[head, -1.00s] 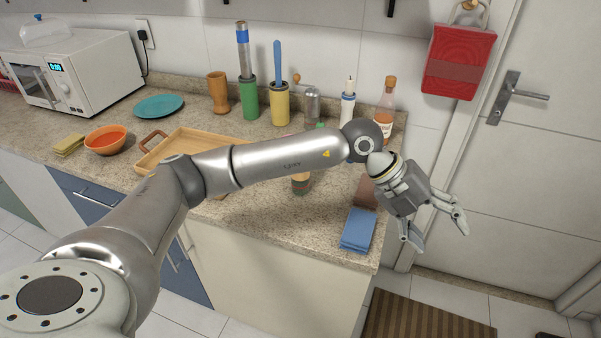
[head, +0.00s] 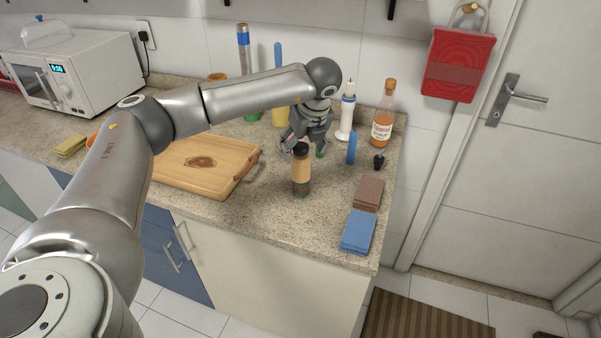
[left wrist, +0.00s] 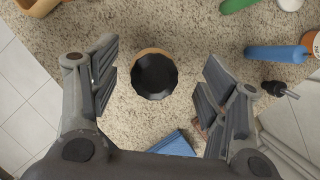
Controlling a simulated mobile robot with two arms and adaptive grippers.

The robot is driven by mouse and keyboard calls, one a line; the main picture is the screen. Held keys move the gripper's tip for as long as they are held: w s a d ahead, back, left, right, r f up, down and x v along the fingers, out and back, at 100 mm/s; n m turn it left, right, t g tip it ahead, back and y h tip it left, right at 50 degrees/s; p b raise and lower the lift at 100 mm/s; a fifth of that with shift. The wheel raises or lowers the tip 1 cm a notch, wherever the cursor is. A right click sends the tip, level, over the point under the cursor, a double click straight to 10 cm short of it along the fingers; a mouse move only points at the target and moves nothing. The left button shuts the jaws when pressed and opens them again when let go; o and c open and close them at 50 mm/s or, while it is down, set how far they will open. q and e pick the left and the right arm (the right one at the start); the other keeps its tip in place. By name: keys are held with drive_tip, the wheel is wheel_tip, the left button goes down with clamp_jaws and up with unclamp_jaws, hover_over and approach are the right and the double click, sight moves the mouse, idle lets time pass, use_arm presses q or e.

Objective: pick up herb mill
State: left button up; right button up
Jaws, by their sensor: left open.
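The herb mill (head: 301,172), with a black cap, a tan body and a darker base, stands upright on the counter right of the cutting board. My left gripper (head: 304,142) is open, just behind and above it in the head view, pointing downward. In the left wrist view, the mill's round black cap (left wrist: 154,75) lies between the two spread fingers (left wrist: 160,72), with a gap on both sides. No contact shows. My right gripper is in neither view.
A wooden cutting board (head: 180,172) lies to the left. A sauce bottle (head: 383,118) stands behind. Counter in front of the mill is clear.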

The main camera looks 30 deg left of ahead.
sight(301, 174)
use_arm(q)
drive_tip(key=shift+a+f+p, duration=0.2)
drive_tip(key=shift+f+p, duration=0.1)
drive_tip(key=shift+p, duration=0.05)
drive_tip(key=p+x, duration=0.1)
drive_tip(key=x, duration=0.2)
drive_tip(key=shift+s+a+f, duration=0.1)
drive_tip(key=shift+a+f, duration=0.1)
drive_tip(key=shift+f, duration=0.05)
drive_tip(key=shift+a+f, duration=0.1)
drive_tip(key=shift+f, duration=0.35)
drive_tip(key=c, duration=1.5)
drive_tip(key=shift+r, duration=0.1)
clamp_jaws()
